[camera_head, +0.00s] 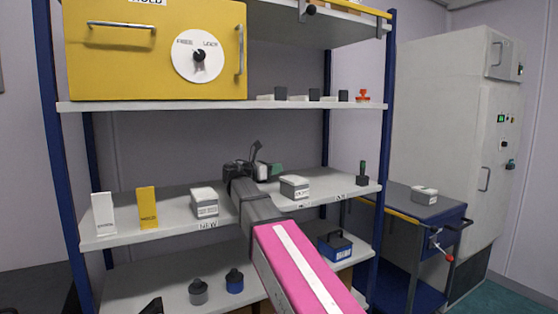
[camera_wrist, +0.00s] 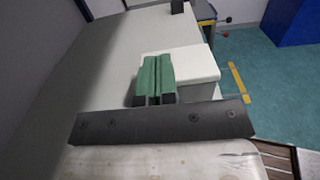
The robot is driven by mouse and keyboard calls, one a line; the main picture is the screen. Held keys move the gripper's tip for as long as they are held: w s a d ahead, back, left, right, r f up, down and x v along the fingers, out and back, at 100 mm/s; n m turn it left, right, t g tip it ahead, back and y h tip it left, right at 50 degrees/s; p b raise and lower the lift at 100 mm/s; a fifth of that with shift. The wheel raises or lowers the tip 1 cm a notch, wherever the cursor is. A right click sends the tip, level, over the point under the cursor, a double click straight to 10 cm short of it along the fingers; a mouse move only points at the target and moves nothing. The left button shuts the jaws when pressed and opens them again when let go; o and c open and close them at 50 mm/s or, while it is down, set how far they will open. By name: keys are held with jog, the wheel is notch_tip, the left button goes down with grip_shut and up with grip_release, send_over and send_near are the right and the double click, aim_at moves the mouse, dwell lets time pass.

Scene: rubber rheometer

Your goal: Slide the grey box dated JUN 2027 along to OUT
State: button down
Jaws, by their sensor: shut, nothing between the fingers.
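Two grey boxes with pale lids stand on the middle shelf, a left box (camera_head: 204,203) and a middle box (camera_head: 294,187). A third similar box (camera_head: 424,195) is on the blue trolley at right. Their dates are too small to read. My gripper (camera_head: 272,170) is over the middle shelf, just left of and behind the middle box. In the wrist view its green fingertips (camera_wrist: 155,80) are together and empty, close beside a pale-lidded box (camera_wrist: 188,66), likely the middle one. I cannot tell whether they touch it. I cannot make out OUT on the shelf-edge labels.
The middle shelf (camera_head: 150,227) has a NEW label under the left box. White and yellow upright blocks (camera_head: 147,208) stand at its left end. A dark item with a green handle (camera_head: 362,174) stands at its right end. The shelf between it and the middle box is clear.

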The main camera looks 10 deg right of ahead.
aim_at(284, 180)
notch_tip(284, 180, down, 6)
jog(key=shift+r, duration=0.2)
jog(key=shift+w+d+r, duration=0.1)
jog(key=shift+w+d, duration=0.05)
jog(key=shift+d, duration=0.35)
jog(key=shift+w+d, duration=0.1)
jog(key=shift+d, duration=0.1)
jog(key=x, duration=1.8)
